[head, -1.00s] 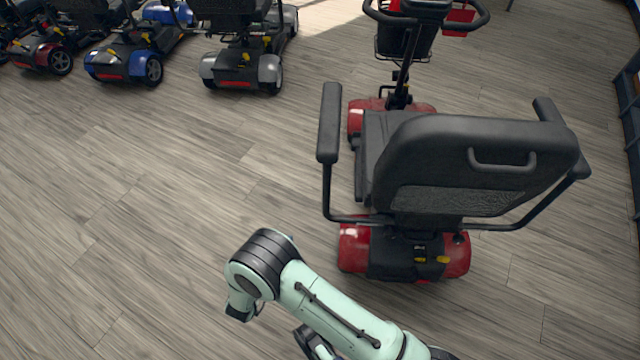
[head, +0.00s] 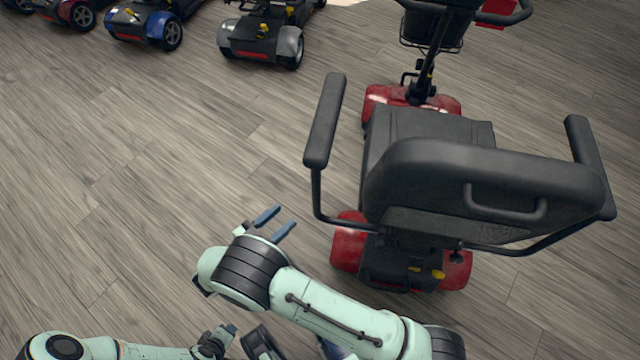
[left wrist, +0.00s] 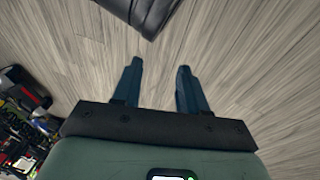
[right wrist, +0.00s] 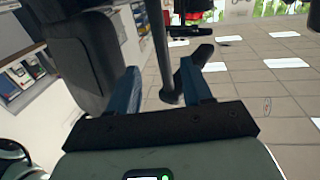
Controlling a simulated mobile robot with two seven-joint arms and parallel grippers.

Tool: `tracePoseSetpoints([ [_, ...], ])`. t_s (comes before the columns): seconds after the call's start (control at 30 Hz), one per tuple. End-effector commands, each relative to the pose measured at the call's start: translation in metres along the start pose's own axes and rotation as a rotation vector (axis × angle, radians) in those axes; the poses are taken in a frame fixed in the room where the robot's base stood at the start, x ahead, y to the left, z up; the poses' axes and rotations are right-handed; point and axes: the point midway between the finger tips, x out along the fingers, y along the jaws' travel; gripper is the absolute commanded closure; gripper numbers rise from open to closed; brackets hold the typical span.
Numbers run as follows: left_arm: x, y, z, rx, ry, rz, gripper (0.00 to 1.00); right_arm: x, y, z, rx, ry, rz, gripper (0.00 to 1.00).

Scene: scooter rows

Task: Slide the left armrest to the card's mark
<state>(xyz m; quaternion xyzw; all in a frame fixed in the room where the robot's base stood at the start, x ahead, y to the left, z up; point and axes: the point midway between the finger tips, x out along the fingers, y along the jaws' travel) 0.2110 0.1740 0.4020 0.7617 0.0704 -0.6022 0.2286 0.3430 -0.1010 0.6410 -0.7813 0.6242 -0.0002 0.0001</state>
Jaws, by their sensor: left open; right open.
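The left armrest (head: 325,122) is a long black pad on a bent tube at the left of a red scooter's black seat (head: 480,185), seen from behind. My right gripper (head: 276,222) is open and empty, below and left of this armrest, apart from it. The right wrist view shows its spread fingers (right wrist: 163,85), with a black seat-like shape and a dark post beyond; I cannot tell whether the post belongs to the armrest. My left gripper (left wrist: 157,78) is open and empty over the floor, near a dark rounded thing I cannot identify. I cannot make out a card or mark.
The red scooter's handlebar and basket (head: 433,30) are at the top right. A grey scooter (head: 262,40), a blue one (head: 145,25) and a red one stand in a row at the top left. The wooden floor (head: 130,180) left of the seat is clear.

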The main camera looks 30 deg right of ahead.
Motion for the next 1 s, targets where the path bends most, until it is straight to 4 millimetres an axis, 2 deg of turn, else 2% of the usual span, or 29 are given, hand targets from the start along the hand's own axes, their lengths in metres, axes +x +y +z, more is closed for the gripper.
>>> tracePoseSetpoints([
  [0.27,0.007,-0.004,-0.004,-0.003,0.012,-0.005,0.57,0.054,0.001,0.001,-0.002,0.001,0.004,0.51],
  [0.4,0.012,-0.009,0.004,-0.009,-0.013,-0.015,0.57,0.083,0.001,0.001,0.000,0.000,0.004,0.51],
  [0.6,0.017,-0.016,0.013,-0.015,-0.039,-0.027,0.57,0.114,0.000,0.001,0.000,0.000,0.001,0.51],
  [0.8,0.018,-0.019,0.016,-0.018,-0.049,-0.031,0.57,0.126,0.000,0.000,0.000,0.000,0.000,0.51],
  [1.0,0.018,-0.019,0.016,-0.018,-0.051,-0.032,0.57,0.127,0.000,0.000,0.000,0.000,0.000,0.51],
])
